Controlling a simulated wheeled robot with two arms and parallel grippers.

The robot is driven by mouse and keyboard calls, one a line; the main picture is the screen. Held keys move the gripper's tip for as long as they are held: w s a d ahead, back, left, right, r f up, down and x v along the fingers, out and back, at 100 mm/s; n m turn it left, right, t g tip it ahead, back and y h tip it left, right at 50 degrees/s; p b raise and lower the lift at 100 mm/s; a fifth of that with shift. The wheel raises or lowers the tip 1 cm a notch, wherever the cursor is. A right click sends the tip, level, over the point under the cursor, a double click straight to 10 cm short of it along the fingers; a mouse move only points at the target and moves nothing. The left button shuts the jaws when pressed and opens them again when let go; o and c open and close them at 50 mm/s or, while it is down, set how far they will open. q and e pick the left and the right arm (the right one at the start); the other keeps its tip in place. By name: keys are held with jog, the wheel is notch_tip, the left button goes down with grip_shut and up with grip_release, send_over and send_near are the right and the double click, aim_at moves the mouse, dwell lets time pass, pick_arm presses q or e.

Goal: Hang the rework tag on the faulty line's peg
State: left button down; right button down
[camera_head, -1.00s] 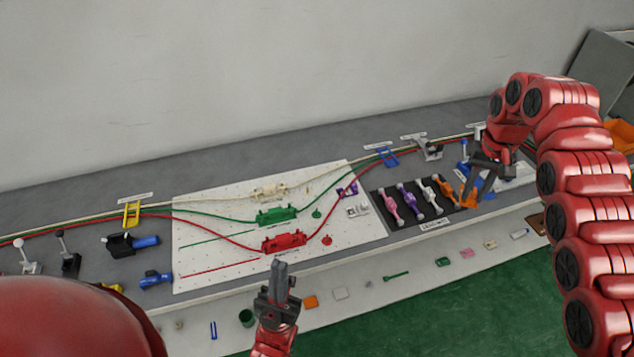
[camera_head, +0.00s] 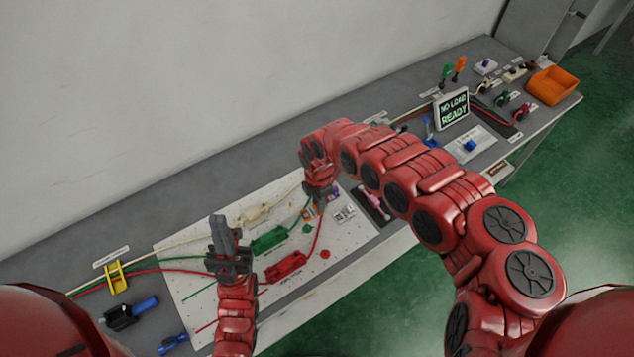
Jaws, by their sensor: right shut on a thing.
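My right gripper (camera_head: 318,193) reaches over the white pegboard (camera_head: 369,240) near its upper right part. It is shut on a small orange piece (camera_head: 308,212), largely hidden by the gripper; I cannot tell whether it is the rework tag. On the board lie a cream fixture (camera_head: 255,215), a green fixture (camera_head: 269,240) and a red fixture (camera_head: 286,267), each on a line of its own colour. A green peg (camera_head: 307,229) and a red peg (camera_head: 325,254) stand to their right. My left gripper (camera_head: 222,235) points up at the board's left; its finger gap cannot be made out.
A screen (camera_head: 453,110) reads "NO LOAD READY". An orange bin (camera_head: 553,86) stands at the far right. A yellow bracket (camera_head: 117,277) and a blue-handled fixture (camera_head: 130,312) are at the left. My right arm covers much of the bench's middle.

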aim_at(312, 210)
jog(key=shift+s+a+f+n, duration=0.1)
jog(key=shift+s+a+n, duration=0.05)
jog(key=shift+n, duration=0.15)
jog(key=shift+f+b, duration=0.3)
jog(key=shift+b, duration=0.05)
jog(key=shift+f+b, duration=1)
jog(key=shift+f, duration=0.25)
jog(key=shift+f, duration=0.1)
jog(key=shift+f+b, duration=0.6)
